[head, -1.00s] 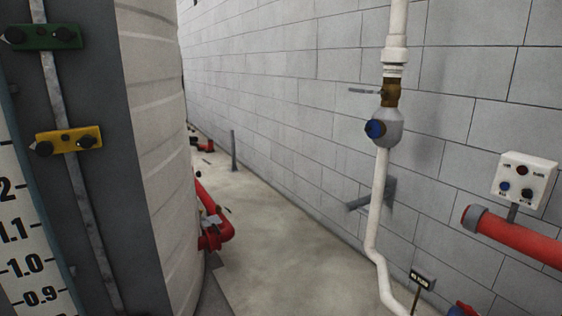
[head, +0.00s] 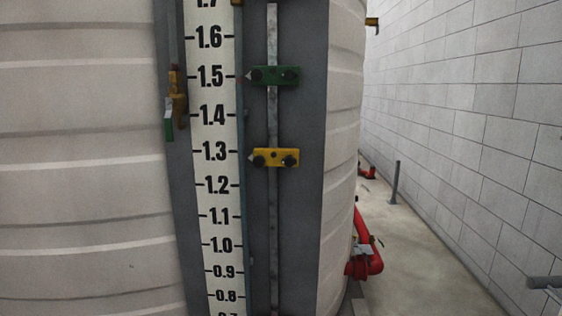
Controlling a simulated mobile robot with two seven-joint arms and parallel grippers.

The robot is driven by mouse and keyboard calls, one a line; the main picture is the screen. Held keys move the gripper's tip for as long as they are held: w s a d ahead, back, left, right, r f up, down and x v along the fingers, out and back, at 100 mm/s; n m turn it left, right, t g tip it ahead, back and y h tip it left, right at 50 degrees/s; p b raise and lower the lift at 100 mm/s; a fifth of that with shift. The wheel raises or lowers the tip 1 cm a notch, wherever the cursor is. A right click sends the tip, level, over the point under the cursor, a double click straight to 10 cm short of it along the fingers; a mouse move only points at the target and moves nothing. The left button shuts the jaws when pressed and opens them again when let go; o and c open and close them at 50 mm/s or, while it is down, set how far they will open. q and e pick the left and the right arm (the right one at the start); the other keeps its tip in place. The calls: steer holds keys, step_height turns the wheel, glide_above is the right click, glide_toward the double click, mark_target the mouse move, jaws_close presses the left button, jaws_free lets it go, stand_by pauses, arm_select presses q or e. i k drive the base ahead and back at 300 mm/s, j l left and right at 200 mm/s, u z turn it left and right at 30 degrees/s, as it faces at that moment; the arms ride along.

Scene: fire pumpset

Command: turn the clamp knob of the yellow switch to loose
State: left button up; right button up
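The yellow switch (head: 275,158) is a small yellow block on a thin grey vertical rail (head: 273,210). It sits near the 1.3 mark of the level scale. Two dark round knobs show on its face, a left knob (head: 259,161) and a right knob (head: 290,161). A light pointer at its left end points toward the scale. I cannot tell whether either knob is tight or loose. Neither of my grippers is in the head view.
A similar green switch (head: 275,76) sits above on the same rail near 1.5. The white scale (head: 215,130) runs beside it on the pale ribbed tank (head: 80,180). Red pipework (head: 366,250) stands low at the right. Concrete floor lies between tank and block wall.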

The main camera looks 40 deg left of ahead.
mark_target(289, 160)
steer(key=u, duration=0.3)
steer(key=i+l+u, duration=0.1)
steer(key=u, duration=0.25)
steer(key=i+l+u, duration=0.2)
steer(key=u, duration=0.15)
steer(key=i+l+u, duration=0.1)
steer(key=u, duration=0.25)
steer(key=i+l+u, duration=0.1)
steer(key=l, duration=0.2)
steer(key=i+l+u, duration=0.15)
steer(key=l, duration=0.2)
steer(key=l+u, duration=0.1)
steer(key=l, duration=0.2)
steer(key=i+l, duration=0.15)
steer(key=l, duration=0.25)
steer(key=i+l, duration=0.1)
steer(key=l, duration=0.35)
steer(key=i+l+u, duration=0.1)
steer(key=l, duration=0.3)
